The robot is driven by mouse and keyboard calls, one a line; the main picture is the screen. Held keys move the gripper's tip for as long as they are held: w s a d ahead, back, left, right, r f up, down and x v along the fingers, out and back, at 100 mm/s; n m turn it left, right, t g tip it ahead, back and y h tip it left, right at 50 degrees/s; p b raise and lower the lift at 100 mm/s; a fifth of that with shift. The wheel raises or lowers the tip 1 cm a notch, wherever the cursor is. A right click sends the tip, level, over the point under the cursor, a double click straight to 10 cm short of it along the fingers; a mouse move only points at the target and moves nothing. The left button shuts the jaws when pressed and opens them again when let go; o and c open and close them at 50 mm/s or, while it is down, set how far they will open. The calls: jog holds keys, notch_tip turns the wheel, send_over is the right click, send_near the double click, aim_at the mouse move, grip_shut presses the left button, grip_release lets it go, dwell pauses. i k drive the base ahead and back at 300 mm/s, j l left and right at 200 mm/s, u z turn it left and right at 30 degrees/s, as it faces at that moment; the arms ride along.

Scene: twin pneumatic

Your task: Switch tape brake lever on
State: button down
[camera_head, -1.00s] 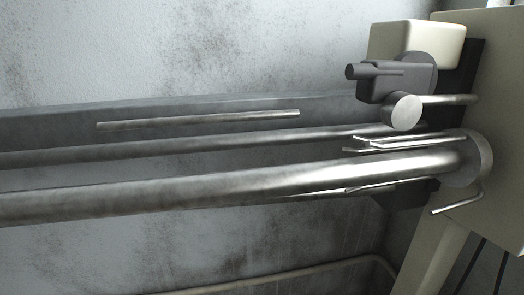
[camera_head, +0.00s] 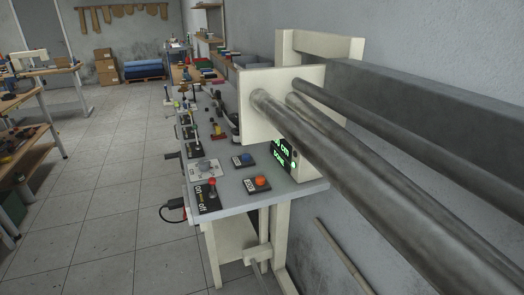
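A grey bench (camera_head: 238,200) runs away from me in the middle of the head view. At its near left corner is a black plate marked on and off (camera_head: 207,199), with a small red-tipped lever (camera_head: 212,183). I cannot tell which position the lever is in, or whether it is the tape brake lever. My gripper is not in view.
A green-lit display (camera_head: 286,154) stands behind. Long metal bars (camera_head: 375,165) cross the right side. Open tiled floor (camera_head: 110,190) lies left; wooden tables (camera_head: 38,136) stand farther left.

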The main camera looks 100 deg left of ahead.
aim_at(212, 181)
jog(key=u, duration=2.65)
jog(key=k+j+z, duration=0.15)
jog(key=j+z, duration=0.15)
jog(key=j, duration=0.2)
